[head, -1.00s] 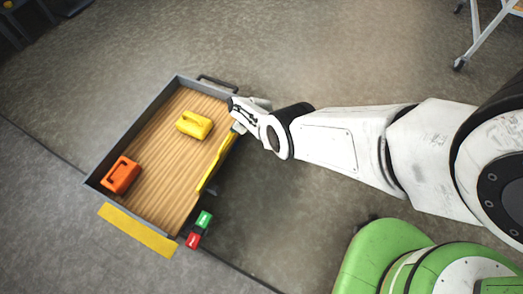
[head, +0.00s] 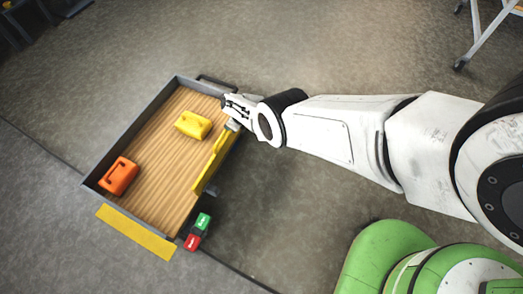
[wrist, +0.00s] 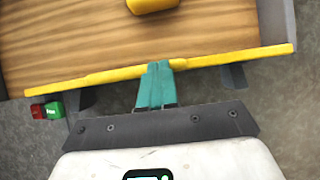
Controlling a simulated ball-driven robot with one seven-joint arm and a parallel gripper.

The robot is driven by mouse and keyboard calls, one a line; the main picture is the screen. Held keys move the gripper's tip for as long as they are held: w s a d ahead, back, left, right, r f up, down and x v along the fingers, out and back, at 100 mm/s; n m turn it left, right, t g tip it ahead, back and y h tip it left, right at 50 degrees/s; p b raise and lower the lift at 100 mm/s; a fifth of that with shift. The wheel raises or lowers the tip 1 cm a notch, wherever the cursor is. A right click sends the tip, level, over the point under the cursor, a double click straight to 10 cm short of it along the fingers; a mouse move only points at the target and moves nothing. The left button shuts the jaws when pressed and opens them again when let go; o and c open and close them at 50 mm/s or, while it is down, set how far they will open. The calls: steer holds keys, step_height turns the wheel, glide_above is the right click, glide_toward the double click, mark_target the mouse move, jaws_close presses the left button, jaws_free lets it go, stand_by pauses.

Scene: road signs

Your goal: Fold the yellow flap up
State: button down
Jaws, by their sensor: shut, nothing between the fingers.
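The yellow flap (head: 213,163) runs along the right side of the wood-floored tray (head: 150,160) and stands up at an angle in the head view. In the wrist view the flap (wrist: 100,78) shows as a thin yellow edge across the picture. My gripper (head: 232,123) is at the far part of this flap, on its outer side. In the wrist view its teal fingers (wrist: 157,70) are shut together, empty, and their tips meet the flap's edge. Whether they press on it is hard to tell.
A yellow case (head: 193,125) and an orange case (head: 118,176) sit in the tray. A flat yellow strip (head: 137,232) lies along the tray's near edge. A green and red button box (head: 198,231) stands at the near right corner. The floor around is mostly clear.

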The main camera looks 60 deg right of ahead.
steer(key=w+r+p+v, duration=0.1)
steer(key=p+v, duration=1.2)
steer(key=p, duration=0.1)
steer(key=shift+w+p, duration=0.3)
steer(key=shift+p, duration=0.05)
steer(key=s+a+r+n+g+p, duration=0.1)
steer(key=s+a+r+n+p, duration=0.1)
steer(key=s+a+r+n, duration=0.5)
steer(key=s+a+r+n+g+p, duration=0.2)
steer(key=s+a+r+n+p, duration=0.1)
steer(key=s+a+r+n, duration=0.4)
steer(key=s+a+r+n+g+p, duration=0.2)
steer(key=s+a+r+n, duration=0.5)
steer(key=s+r+n, duration=0.5)
step_height(320, 180, up, 4)
steer(key=n+p, duration=0.1)
steer(key=n, duration=0.8)
steer(key=shift+s+a, duration=0.15)
steer(key=shift+a, duration=0.25)
